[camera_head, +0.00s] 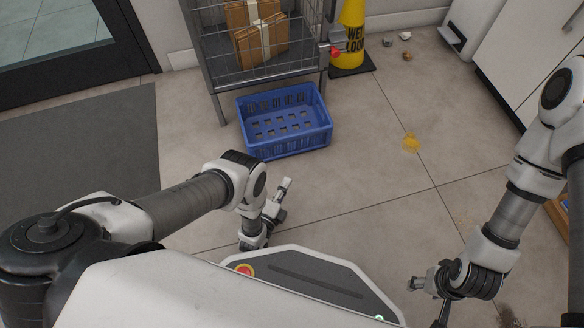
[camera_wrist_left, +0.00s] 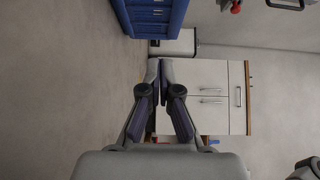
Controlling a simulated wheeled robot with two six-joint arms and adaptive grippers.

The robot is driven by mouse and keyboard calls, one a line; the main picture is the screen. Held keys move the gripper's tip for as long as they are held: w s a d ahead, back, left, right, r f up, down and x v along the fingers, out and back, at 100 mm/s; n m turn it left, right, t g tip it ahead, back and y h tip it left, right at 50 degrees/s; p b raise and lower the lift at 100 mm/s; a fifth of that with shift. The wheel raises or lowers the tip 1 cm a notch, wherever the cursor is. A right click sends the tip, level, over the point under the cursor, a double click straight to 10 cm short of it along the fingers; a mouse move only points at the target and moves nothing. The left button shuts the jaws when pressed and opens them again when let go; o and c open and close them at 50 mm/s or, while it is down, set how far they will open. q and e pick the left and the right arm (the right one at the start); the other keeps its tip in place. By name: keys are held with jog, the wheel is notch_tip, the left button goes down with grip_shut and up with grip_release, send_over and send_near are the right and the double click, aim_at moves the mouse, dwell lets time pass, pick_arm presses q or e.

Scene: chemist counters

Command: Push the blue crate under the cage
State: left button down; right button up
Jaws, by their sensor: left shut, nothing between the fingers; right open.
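The blue crate (camera_head: 285,146) is an open, empty plastic box on the tiled floor. It stands in front of the wire cage (camera_head: 265,71), and its back edge is close to the cage's front legs. My left gripper (camera_head: 284,190) is shut and empty, on the near side of the crate and apart from it. In the left wrist view the shut fingers (camera_wrist_left: 159,72) show in the middle, and part of the crate (camera_wrist_left: 152,17) shows at the top. My right gripper (camera_head: 425,300) is at the lower right, far from the crate, open and empty.
Cardboard boxes (camera_head: 259,42) sit inside the cage. A yellow spill (camera_head: 411,142) and small debris (camera_head: 405,36) lie on the floor. A grey mat (camera_head: 90,140) is at the left. White cabinets (camera_head: 530,40) stand at the right.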

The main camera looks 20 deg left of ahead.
pick_arm(q)
jog(key=b, duration=0.4)
send_near(299, 141)
jog(key=w+d, duration=0.1)
jog(key=w+d+f, duration=0.1)
jog(key=d, duration=0.1)
jog(key=shift+w+d, duration=0.1)
jog(key=shift+w, duration=0.3)
jog(key=w, duration=0.1)
jog(key=w+a+b, duration=0.2)
jog(key=shift+w+a+r, duration=0.1)
jog(key=shift+a+r, duration=0.15)
